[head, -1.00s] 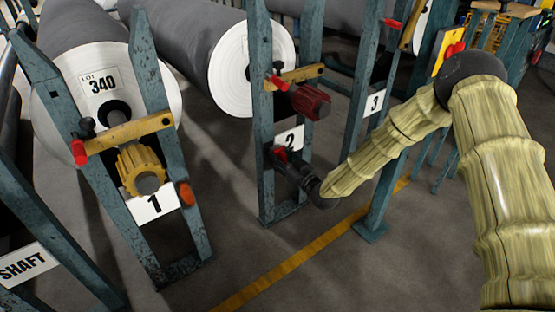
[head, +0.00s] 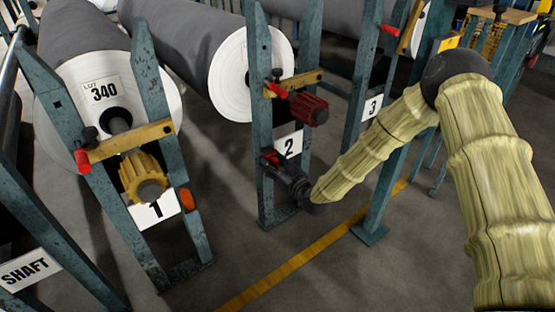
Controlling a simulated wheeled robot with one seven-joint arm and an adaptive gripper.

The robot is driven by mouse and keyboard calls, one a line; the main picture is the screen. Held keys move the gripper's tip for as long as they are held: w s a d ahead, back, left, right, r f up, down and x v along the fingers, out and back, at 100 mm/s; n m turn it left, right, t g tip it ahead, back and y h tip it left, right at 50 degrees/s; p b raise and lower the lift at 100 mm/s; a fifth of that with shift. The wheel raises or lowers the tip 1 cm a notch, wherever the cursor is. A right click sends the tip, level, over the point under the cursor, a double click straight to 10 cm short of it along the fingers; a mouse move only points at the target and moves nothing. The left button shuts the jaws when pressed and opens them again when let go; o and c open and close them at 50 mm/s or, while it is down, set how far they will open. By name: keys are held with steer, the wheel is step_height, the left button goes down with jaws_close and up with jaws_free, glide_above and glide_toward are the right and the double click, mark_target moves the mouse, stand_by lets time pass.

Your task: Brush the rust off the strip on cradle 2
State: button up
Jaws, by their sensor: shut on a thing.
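Cradle 2 (head: 262,110) is a worn teal frame under a grey roll, with a number 2 plate (head: 288,146). My dark gripper (head: 275,170) is low at this frame, in front of its post and just below the plate. It is shut on a small red thing (head: 270,158), mostly hidden; I cannot tell its full shape, or whether it touches the post. A dark red toothed wheel (head: 309,108) and a yellow latch bar (head: 303,77) sit above the gripper. I cannot make out the strip or its rust.
Cradle 3's plate (head: 372,107) is to the right. A yellow floor line (head: 290,262) crosses the clear grey floor in front.

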steer(key=shift+s+a, duration=0.3)
steer(key=shift+a, duration=0.15)
steer(key=shift+d, duration=0.1)
steer(key=shift+s+d+r+p, duration=0.1)
steer(key=shift+s+d+p, duration=0.3)
steer(key=shift+s+p, duration=0.1)
steer(key=shift+p+v, duration=0.75)
steer(key=shift+v, duration=1.6)
steer(key=shift+s, duration=0.1)
steer(key=shift+p+v, duration=0.45)
steer(key=shift+v, duration=1)
